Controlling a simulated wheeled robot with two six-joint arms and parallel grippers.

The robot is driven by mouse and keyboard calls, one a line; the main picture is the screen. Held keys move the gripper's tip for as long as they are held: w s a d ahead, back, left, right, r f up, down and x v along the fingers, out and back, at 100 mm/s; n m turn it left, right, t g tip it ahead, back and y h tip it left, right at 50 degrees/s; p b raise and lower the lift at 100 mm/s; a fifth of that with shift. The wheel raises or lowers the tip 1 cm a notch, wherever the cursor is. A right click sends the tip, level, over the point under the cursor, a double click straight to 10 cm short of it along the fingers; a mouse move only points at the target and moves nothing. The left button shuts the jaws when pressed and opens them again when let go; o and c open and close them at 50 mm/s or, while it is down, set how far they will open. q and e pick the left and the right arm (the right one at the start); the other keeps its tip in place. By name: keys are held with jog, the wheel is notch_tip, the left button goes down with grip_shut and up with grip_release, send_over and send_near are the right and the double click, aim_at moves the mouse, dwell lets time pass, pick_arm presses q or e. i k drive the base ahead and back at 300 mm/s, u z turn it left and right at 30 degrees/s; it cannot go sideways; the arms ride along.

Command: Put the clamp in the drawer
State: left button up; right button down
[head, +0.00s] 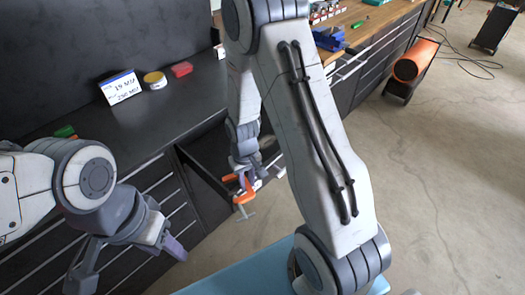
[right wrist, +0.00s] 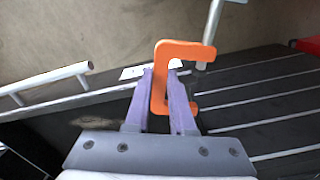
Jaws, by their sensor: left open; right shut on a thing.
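An orange clamp (head: 243,194) with a grey screw bar is held by my right gripper (head: 241,179). In the right wrist view the purple fingers are shut on the clamp's orange frame (right wrist: 158,88), and its bar points up and away. A dark drawer (head: 205,177) stands pulled out from the black cabinet. In the head view the clamp appears near the drawer's outer end; its height over the drawer is hard to tell. My right arm hides part of the drawer. My left gripper (head: 128,262) is open and empty at the lower left, in front of the cabinet.
The dark worktop (head: 150,115) holds a white sign (head: 121,87), a yellow round tin (head: 155,80) and a red box (head: 181,69). A blue vise (head: 329,38) is on the wooden bench.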

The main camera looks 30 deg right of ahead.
aim_at(261, 144)
jog(key=u, duration=0.55)
jog(key=i, duration=0.55)
jog(key=z, duration=0.75)
jog(key=i, duration=0.4)
jog(key=z, duration=0.4)
